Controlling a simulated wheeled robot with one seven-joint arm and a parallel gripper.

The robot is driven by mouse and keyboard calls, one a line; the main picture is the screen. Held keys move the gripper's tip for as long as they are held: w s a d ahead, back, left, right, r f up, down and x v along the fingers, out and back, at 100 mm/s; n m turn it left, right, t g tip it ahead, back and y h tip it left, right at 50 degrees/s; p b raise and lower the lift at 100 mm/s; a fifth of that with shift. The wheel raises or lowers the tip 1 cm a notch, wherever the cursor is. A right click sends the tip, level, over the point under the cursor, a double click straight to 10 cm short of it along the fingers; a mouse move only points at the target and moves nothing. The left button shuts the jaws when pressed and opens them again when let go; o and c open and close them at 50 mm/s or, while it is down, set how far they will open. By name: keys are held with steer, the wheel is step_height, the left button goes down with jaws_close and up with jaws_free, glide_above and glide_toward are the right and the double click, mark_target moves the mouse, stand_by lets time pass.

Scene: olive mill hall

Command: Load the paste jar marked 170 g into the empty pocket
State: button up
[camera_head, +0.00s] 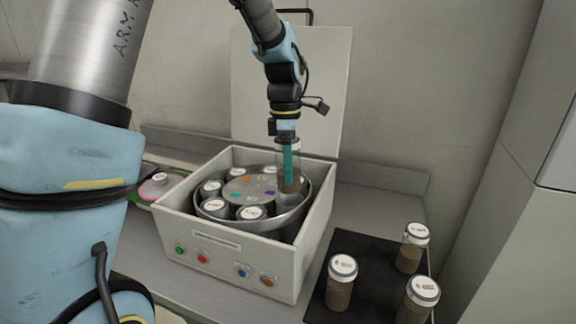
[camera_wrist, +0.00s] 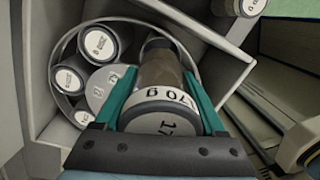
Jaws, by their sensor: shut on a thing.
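My gripper (camera_head: 288,150) is shut on a brown paste jar (camera_head: 289,182) with a white lid. In the wrist view (camera_wrist: 160,80), its teal fingers press both sides of the jar (camera_wrist: 165,104), whose lid reads "170 g". The jar is upright at the right side of the round metal rotor (camera_head: 302,203), inside the open pale box (camera_head: 225,250). Its lower end is at or in a gap in the ring; I cannot tell whether it rests on the pocket's bottom. Several white-lidded jars (camera_head: 214,205) fill other pockets around a hub (camera_head: 247,188) with coloured marks.
A black mat (camera_head: 345,250) at the right holds three jars with white lids (camera_head: 342,266). The box's raised lid (camera_head: 315,90) stands behind the rotor. Coloured buttons (camera_head: 202,259) line the box's front. A pink-and-white thing (camera_head: 155,187) lies left of the box.

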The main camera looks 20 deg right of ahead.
mark_target(287, 193)
steer(key=shift+s+f+b, duration=0.2)
steer(key=shift+f+b, duration=1.05)
steer(key=shift+f, duration=0.25)
steer(key=shift+s+f+b, duration=0.15)
steer(key=shift+f+b, duration=1.05)
steer(key=shift+f, duration=0.25)
steer(key=shift+f+b, duration=0.3)
steer(key=shift+f, duration=0.45)
steer(key=shift+a, duration=0.1)
steer(key=shift+a+f, duration=0.1)
steer(key=o, duration=1.5)
steer(key=shift+a+f, duration=0.1)
steer(key=shift+f, duration=0.05)
steer(key=shift+r, duration=0.4)
steer(key=r, duration=0.3)
steer(key=r+b, duration=0.1)
steer(key=r, duration=0.3)
steer(key=r+b, duration=0.1)
steer(key=r, duration=0.2)
steer(key=shift+w+d+r, duration=0.3)
steer(key=shift+w+r, duration=0.1)
